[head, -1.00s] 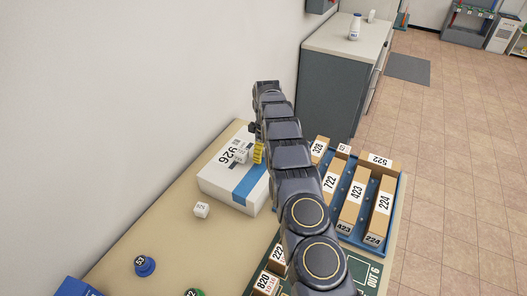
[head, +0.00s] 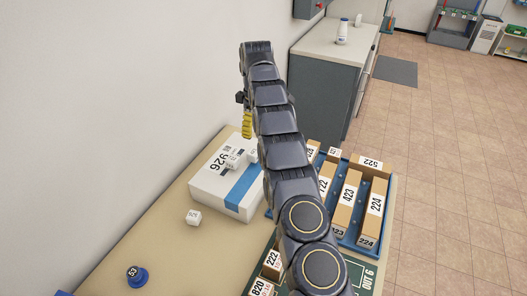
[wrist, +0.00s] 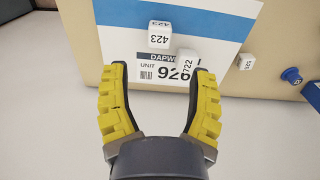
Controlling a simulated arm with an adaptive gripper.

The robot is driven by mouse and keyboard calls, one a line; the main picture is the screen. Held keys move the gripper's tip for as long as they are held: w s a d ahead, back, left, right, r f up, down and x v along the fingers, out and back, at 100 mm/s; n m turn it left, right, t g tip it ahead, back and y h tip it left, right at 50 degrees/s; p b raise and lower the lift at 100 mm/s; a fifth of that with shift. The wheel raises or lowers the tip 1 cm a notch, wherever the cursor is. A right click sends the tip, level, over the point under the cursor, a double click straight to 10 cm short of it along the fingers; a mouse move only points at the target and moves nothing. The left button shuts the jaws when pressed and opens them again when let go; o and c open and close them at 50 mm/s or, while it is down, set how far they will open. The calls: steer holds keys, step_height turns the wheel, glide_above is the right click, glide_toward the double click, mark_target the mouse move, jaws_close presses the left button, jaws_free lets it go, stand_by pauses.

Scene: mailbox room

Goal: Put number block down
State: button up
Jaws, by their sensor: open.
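A white package (head: 208,187) with a blue stripe and a 926 label lies on the tan table. Two small white number blocks show on it: block 423 (wrist: 159,36) and block 722 (wrist: 187,62). Block 722 looks turned and lies partly over the printed label. In the head view the two blocks (head: 231,163) (head: 252,155) sit close together. A third white block (head: 193,217) stands on the table beside the package; it also shows in the wrist view (wrist: 247,62). My gripper (wrist: 155,68), with yellow fingers, is open and empty above the package, near block 722.
A blue round-topped piece (head: 137,275) marked 53 stands on the table at the front left. A blue tray (head: 340,240) with several numbered cartons lies to the right. The wall borders the table on the left. Bare table (head: 160,225) shows left of the package.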

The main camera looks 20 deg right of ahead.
steer(key=s+a+r+m, duration=0.2)
steer(key=s+a+r, duration=0.1)
steer(key=s+r, duration=0.5)
steer(key=s+a+r+m, duration=0.25)
steer(key=s+r, duration=0.25)
steer(key=s, duration=0.4)
steer(key=s+a+f+m, duration=0.1)
steer(key=s+m, duration=0.1)
steer(key=s, duration=1.2)
steer(key=s+a+f+m+g, duration=0.1)
steer(key=s+a+m, duration=0.1)
steer(key=s, duration=1.3)
steer(key=shift+s+a+f+g, duration=0.15)
steer(key=shift+a+f+g, duration=0.1)
steer(key=shift+f+g, duration=0.1)
steer(key=shift+a+f+m, duration=0.1)
steer(key=shift+f+m, duration=0.05)
steer(key=shift+m, duration=0.1)
